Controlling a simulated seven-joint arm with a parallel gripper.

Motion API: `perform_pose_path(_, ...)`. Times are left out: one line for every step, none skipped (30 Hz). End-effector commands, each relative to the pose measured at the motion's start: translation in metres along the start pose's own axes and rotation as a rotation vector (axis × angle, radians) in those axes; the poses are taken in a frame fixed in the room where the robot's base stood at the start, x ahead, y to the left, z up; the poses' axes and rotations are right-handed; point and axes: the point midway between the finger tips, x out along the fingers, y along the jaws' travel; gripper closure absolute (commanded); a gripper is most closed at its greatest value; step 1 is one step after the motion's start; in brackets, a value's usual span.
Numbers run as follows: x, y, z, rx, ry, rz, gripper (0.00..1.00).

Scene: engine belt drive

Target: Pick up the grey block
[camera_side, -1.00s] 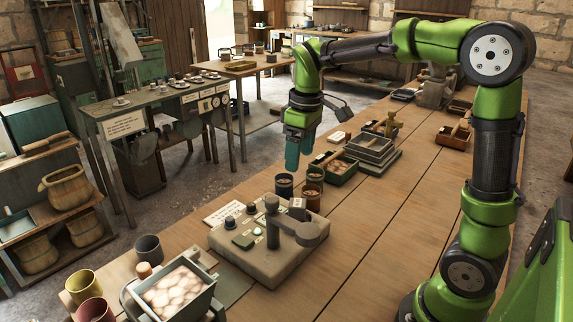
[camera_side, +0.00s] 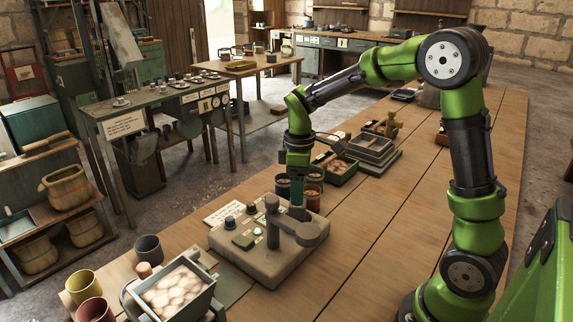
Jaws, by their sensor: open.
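The grey block (camera_side: 297,212) is a small piece on the far right part of a grey-brown base plate (camera_side: 250,262), beside a round post (camera_side: 272,222). My gripper (camera_side: 297,198) points straight down with its fingertips at the block and is open. The fingers cover much of the block. I cannot tell whether they touch it or whether it sits between them.
A flat round-ended arm piece (camera_side: 307,234) sits on the plate just in front of the block. Dark cups (camera_side: 284,187) stand close behind my gripper. A bin of pale round pieces (camera_side: 172,290) is at front left.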

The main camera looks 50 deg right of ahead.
Motion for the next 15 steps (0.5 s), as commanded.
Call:
perform_pose_path(0.003, 0.000, 0.000, 0.001, -0.001, -0.002, 0.26)
perform_pose_path(0.005, -0.001, 0.000, 0.001, -0.002, -0.002, 0.26)
perform_pose_path(0.008, -0.001, 0.000, 0.001, -0.002, -0.002, 0.26)
perform_pose_path(0.012, -0.001, 0.000, 0.001, -0.002, -0.003, 0.26)
perform_pose_path(0.016, -0.002, 0.000, 0.001, -0.002, -0.003, 0.26)
perform_pose_path(0.022, -0.002, -0.001, 0.000, -0.003, -0.003, 0.26)
perform_pose_path(0.028, -0.003, -0.001, -0.001, -0.004, -0.003, 0.26)
perform_pose_path(0.033, -0.003, -0.001, 0.000, -0.004, -0.004, 0.26)
perform_pose_path(0.038, -0.003, -0.001, 0.001, -0.003, -0.003, 0.26)
perform_pose_path(0.042, -0.003, -0.001, 0.001, -0.002, -0.003, 0.26)
perform_pose_path(0.046, -0.003, -0.001, 0.001, -0.003, -0.003, 0.26)
perform_pose_path(0.050, -0.003, -0.001, 0.001, -0.002, -0.002, 0.26)
perform_pose_path(0.051, -0.003, -0.001, 0.000, -0.001, -0.002, 0.26)
perform_pose_path(0.053, -0.003, -0.001, 0.001, -0.001, -0.001, 0.26)
perform_pose_path(0.054, -0.003, -0.002, 0.001, 0.000, -0.001, 0.26)
